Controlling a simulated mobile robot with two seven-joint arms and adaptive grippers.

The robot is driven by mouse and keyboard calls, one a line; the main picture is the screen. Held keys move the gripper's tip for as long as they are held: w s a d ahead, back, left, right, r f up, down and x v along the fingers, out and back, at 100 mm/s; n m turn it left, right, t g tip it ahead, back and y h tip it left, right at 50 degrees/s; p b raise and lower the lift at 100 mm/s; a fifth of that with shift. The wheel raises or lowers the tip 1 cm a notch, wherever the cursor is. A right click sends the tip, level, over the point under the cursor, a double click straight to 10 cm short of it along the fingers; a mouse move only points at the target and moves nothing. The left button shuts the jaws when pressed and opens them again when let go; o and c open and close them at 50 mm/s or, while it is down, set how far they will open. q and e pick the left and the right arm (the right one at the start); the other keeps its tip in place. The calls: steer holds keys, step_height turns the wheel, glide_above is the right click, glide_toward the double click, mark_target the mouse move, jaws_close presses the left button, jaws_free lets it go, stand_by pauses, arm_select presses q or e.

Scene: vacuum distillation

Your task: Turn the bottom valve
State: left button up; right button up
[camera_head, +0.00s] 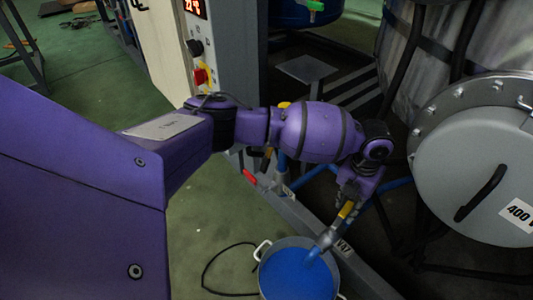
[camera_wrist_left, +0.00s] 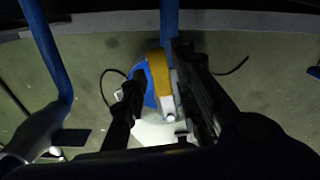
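The bottom valve has a yellow handle (camera_head: 346,210) on a grey pipe fitting (camera_head: 327,238) low beside the frame. In the left wrist view the yellow handle (camera_wrist_left: 157,72) lies between the two dark fingers. My left gripper (camera_head: 357,190) reaches down to the handle from above. Its fingers (camera_wrist_left: 160,92) are apart, one on each side of the handle. The right finger is close against the handle; I cannot tell if it touches. A gap shows at the left finger. My right gripper is in neither view.
A pot of blue liquid (camera_head: 295,273) stands on the floor under the valve outlet. A large round grey hatch (camera_head: 475,165) with a black handle is on the right. A control panel (camera_head: 200,60) stands at the back. Blue pipes and a black cable lie nearby.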

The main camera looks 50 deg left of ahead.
arm_select(q)
jaws_close()
steer(key=shift+w, duration=0.1)
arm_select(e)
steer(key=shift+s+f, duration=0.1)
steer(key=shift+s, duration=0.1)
arm_select(q)
steer(key=shift+r, duration=0.1)
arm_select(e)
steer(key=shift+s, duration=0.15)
